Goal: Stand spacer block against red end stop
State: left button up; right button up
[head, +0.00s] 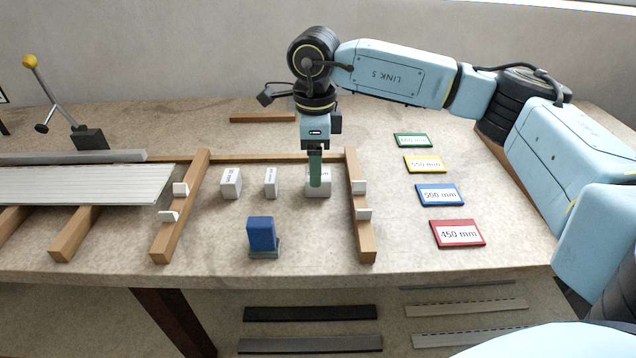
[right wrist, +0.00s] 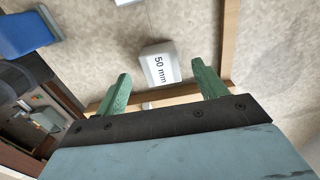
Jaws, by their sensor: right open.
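Three white spacer blocks stand in a row on the table: a left one (head: 231,183), a narrow middle one (head: 270,182) and a right one (head: 319,190). My right gripper (head: 316,181) points down over the right block, its green fingers partly hiding it. In the right wrist view the gripper (right wrist: 162,75) is open, with a block marked "50 mm" (right wrist: 159,66) beyond and between the fingertips; I cannot tell whether they touch it. No red end stop shows; a blue block on a grey base (head: 261,235) stands nearer the front edge. My left gripper is out of view.
Wooden rails (head: 181,207) and (head: 361,208) with white tabs flank the blocks. Coloured length cards, including a red 450 mm card (head: 458,233), lie at right. Table space around the blue block is clear.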

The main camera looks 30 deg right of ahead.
jog(key=f, duration=0.3)
jog(key=f+b, duration=0.1)
jog(key=shift+s+d+f, duration=0.1)
jog(key=shift+d+f, duration=0.1)
jog(key=shift+d, duration=0.05)
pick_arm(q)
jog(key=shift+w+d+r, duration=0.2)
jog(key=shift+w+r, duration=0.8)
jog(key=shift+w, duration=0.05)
pick_arm(e)
jog(key=shift+c, duration=0.3)
jog(key=shift+r, duration=0.1)
jog(key=c, duration=1.3)
